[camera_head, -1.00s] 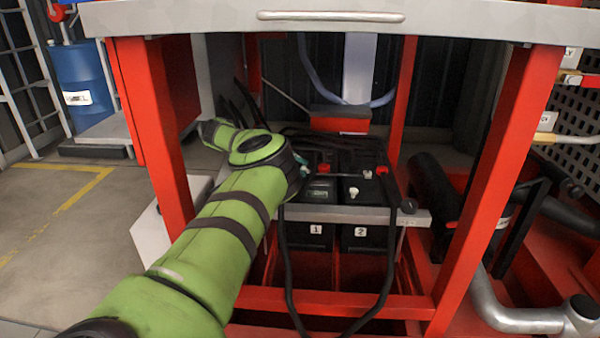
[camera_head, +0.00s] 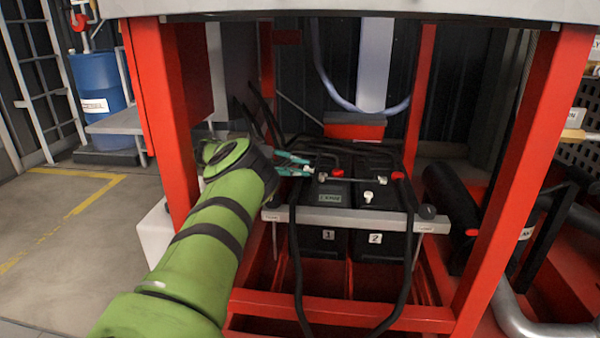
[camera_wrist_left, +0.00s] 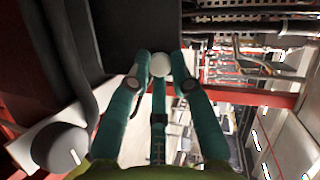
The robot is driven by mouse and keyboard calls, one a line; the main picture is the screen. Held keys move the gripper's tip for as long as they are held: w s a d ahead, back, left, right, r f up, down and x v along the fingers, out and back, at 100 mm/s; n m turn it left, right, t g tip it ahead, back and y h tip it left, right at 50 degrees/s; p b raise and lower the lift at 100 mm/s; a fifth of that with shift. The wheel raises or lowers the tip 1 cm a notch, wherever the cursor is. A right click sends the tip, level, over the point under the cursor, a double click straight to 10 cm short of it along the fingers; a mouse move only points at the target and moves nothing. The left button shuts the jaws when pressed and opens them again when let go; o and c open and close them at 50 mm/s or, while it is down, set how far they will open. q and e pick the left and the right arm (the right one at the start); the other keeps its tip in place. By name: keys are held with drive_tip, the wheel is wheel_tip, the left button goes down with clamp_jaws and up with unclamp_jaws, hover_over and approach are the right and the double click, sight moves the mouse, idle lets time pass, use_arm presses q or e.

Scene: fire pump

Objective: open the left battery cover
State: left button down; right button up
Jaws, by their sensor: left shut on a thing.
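The battery labelled 1 (camera_head: 326,236) stands under the frame, left of the battery labelled 2 (camera_head: 375,239). Both have black tops with red and pale fittings; I cannot tell which part is the left cover. My left gripper (camera_head: 305,166) reaches in from the left, over the rear left part of the left battery's top. Its teal fingers are shut on a small pale round knob, which shows between the fingertips in the left wrist view (camera_wrist_left: 160,65). What the knob is fixed to is hard to see. My right gripper is not in view.
A grey bar (camera_head: 345,219) crosses the batteries' front. Black cables (camera_head: 296,265) hang before them. Red posts (camera_head: 527,170) stand either side, under a grey top (camera_head: 330,10). A blue barrel (camera_head: 98,95) stands at left. The floor at left is clear.

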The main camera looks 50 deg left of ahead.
use_arm(q)
drive_tip(key=shift+a+r, duration=0.1)
drive_tip(key=shift+a, duration=0.05)
drive_tip(key=c, duration=1.1)
unclamp_jaws()
